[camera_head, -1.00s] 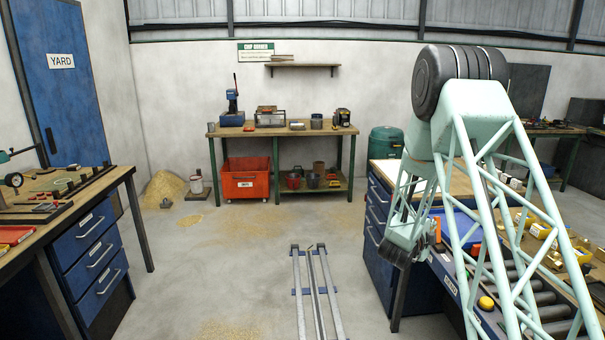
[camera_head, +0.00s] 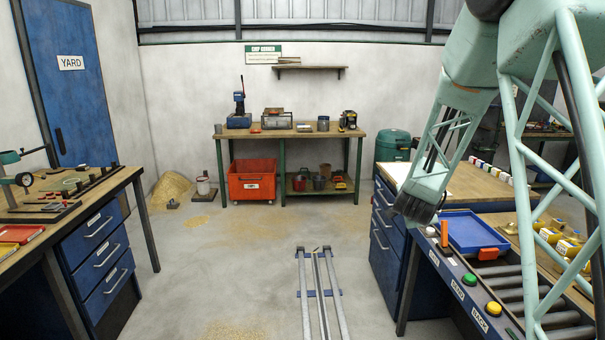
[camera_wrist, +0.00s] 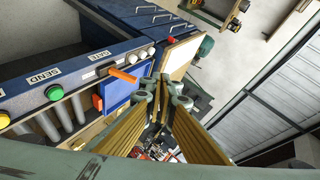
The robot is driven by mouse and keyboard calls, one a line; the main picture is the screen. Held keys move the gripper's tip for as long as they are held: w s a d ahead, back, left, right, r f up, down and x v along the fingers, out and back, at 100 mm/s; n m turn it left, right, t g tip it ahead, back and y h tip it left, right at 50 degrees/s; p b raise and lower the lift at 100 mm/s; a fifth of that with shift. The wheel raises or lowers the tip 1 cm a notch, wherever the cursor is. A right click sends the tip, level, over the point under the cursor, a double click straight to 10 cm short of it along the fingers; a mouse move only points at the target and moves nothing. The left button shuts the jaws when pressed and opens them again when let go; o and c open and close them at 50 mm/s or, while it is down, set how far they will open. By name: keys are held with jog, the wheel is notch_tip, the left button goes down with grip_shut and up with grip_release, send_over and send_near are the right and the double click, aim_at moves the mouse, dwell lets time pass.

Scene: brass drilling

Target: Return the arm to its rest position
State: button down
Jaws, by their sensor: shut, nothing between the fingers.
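My gripper shows in the wrist view (camera_wrist: 160,92), with its fingers together and nothing between them. In the head view my pale green lattice arm fills the right side and its forearm hangs down, ending in a dark block above the left edge of the roller bench. The fingers cannot be made out there. The blue tray (camera_head: 478,231) lies on the bench just right of and below the arm's end, apart from it.
The bench front carries an orange lever (camera_head: 445,234), a green button (camera_head: 469,279) and a yellow button (camera_head: 493,309). Rollers (camera_head: 515,283) and yellow parts (camera_head: 550,235) lie right of them. Floor rails (camera_head: 320,290) run through the clear middle floor. A drawer bench (camera_head: 95,240) stands left.

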jog(key=s+a+r+n+g+y, duration=0.1)
jog(key=s+a+r+n+y, duration=0.25)
jog(key=s, duration=0.55)
jog(key=s+a+r+n+g, duration=0.1)
jog(key=s+a+r+n, duration=0.2)
jog(key=s+a+r, duration=0.35)
jog(key=s+a+r+n+g+y, duration=0.15)
jog(key=s+a+r+n, duration=0.35)
jog(key=s, duration=0.6)
jog(key=s+a+f+n+g, duration=0.1)
jog(key=s+n+g, duration=0.3)
jog(key=s, duration=3.3)
jog(key=f+n, duration=0.1)
jog(key=n, duration=0.1)
jog(key=shift+s+a+f+n, duration=0.15)
jog(key=shift+a+f+n, duration=0.05)
jog(key=shift+a+n, duration=0.15)
